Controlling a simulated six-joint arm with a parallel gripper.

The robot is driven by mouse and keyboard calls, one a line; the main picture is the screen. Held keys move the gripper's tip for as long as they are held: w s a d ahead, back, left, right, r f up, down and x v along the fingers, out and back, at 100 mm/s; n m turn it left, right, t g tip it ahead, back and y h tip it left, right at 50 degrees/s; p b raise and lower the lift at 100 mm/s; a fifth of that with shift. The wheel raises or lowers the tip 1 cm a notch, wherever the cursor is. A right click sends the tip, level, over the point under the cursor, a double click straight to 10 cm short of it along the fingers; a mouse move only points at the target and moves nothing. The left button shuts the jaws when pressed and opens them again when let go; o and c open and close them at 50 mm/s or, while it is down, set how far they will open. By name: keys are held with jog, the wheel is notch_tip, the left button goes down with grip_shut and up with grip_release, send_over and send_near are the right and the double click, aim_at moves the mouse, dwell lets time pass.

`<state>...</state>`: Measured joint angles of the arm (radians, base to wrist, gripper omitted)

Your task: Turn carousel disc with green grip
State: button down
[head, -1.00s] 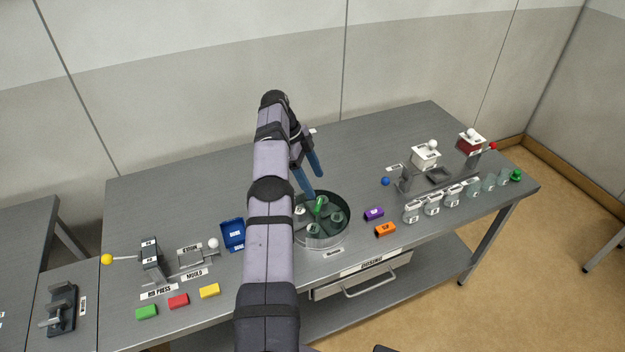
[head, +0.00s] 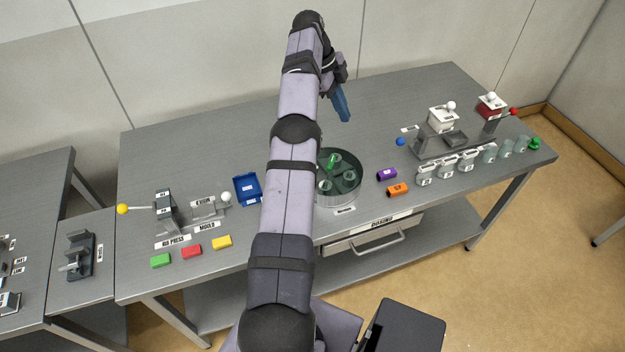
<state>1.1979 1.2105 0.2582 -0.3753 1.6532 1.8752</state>
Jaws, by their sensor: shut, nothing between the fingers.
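The round carousel disc (head: 349,186) sits in a dark green, clear-walled drum in the middle of the bench, with several small cups on it. Its upright green grip (head: 331,161) stands toward the back of the disc. My arm hides the drum's left edge. My gripper (head: 346,119), with blue fingers, is shut and empty. In the picture it is above and slightly right of the green grip, apart from it, with its fingers pointing down.
A blue tray (head: 248,189) lies left of the drum. A purple block (head: 386,174) and an orange block (head: 397,189) lie to its right. A press with a yellow-knobbed lever (head: 122,209) stands at left. Jars and lever devices fill the right end.

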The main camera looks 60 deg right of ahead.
jog(key=s+r+b, duration=0.1)
jog(key=s+r, duration=0.2)
jog(key=r, duration=0.2)
jog(key=s+a+f+m+t+y+b, duration=0.1)
jog(key=s+a+f+t+y+b, duration=0.15)
jog(key=a, duration=0.45)
jog(key=w+a+f+m+t, duration=0.3)
jog(key=w+a+f, duration=0.3)
jog(key=a+f, duration=0.65)
jog(key=shift+w+d+f+m+t+h+p, duration=0.15)
jog(key=shift+w+d+f+m+h+p, duration=0.45)
jog(key=shift+d+f, duration=1.2)
jog(key=shift+w+d+f+m+t+h+p, duration=0.25)
jog(key=shift+w+d+f+m, duration=0.65)
jog(key=shift+f, duration=1.65)
jog(key=shift+w+d+f+m+t+h+p, duration=0.1)
jog(key=shift+w+d+f+m+h+p, duration=0.4)
jog(key=shift+d+f, duration=1.3)
jog(key=shift+w+a+f, duration=0.1)
jog(key=shift+a+f, duration=0.3)
jog(key=shift+w+r, duration=0.1)
jog(key=shift+w, duration=0.1)
